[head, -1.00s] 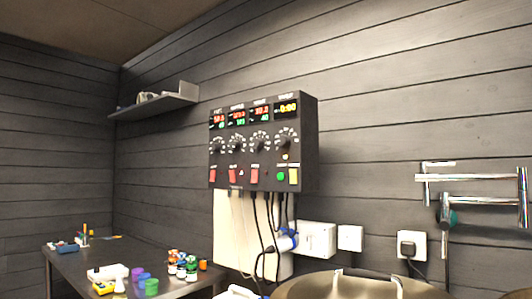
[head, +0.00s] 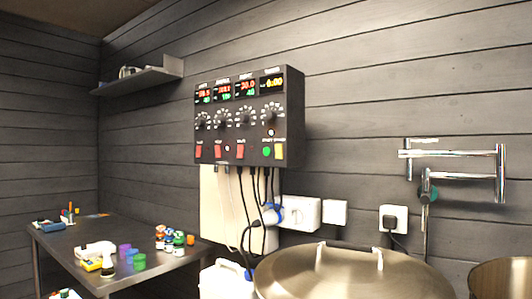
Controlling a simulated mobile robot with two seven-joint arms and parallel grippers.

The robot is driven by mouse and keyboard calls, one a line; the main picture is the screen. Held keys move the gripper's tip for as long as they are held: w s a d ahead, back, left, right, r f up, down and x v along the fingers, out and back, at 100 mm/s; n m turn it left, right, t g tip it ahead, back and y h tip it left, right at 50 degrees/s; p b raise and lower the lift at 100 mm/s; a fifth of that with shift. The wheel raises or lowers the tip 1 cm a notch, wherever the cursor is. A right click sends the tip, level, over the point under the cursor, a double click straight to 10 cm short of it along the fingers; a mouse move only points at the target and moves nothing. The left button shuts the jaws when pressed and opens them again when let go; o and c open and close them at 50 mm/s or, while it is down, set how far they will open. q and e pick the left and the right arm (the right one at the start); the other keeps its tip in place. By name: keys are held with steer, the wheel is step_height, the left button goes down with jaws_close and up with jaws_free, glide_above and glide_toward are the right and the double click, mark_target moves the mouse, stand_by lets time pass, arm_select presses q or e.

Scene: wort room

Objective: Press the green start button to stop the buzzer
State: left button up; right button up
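The black control box (head: 249,117) is mounted on the dark plank wall, with several lit displays across its top, a row of knobs in the middle and red switches below. The round green button (head: 267,152) is at the lower right of its front face. A yellow button or switch (head: 279,152) sits just to its right. The rightmost display (head: 272,83) shows yellow digits that look like 0:00. Neither of my grippers is in the head view, and nothing covers the green button.
A large lidded metal pot (head: 350,275) stands below and right of the box. A dark table (head: 70,262) with several small bottles is at the lower left. A shelf (head: 140,82) is on the wall. Cables hang under the box; sockets (head: 300,212) and a metal pipe bracket (head: 460,176) are right.

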jaws_close()
stand_by(0.4)
stand_by(0.9)
